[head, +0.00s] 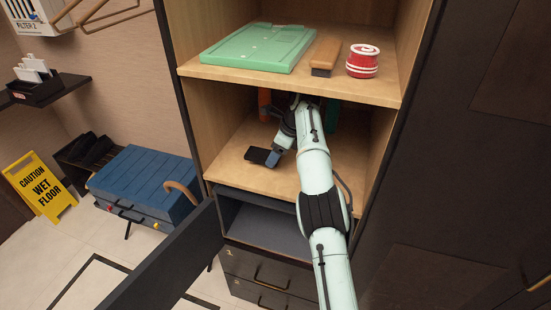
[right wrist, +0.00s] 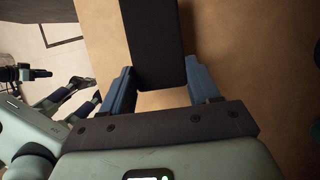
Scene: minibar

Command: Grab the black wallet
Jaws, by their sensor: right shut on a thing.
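The black wallet (head: 258,156) is a flat dark rectangle over the middle shelf (head: 232,170) of the wooden cabinet, near the shelf's front left. My right gripper (head: 272,158) reaches in from above right and is shut on it. In the right wrist view the wallet (right wrist: 155,45) extends away between the two blue fingers of the gripper (right wrist: 160,75). I cannot tell whether the wallet still touches the shelf. My left gripper is out of the head view; pale and blue parts at the left of the right wrist view may belong to it.
The upper shelf above my right arm holds a green case (head: 260,48), a wooden brush (head: 325,55) and a red-and-white tin (head: 363,61). Orange and green objects stand behind the arm. Below, a dark door (head: 165,265) hangs open beside an open compartment.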

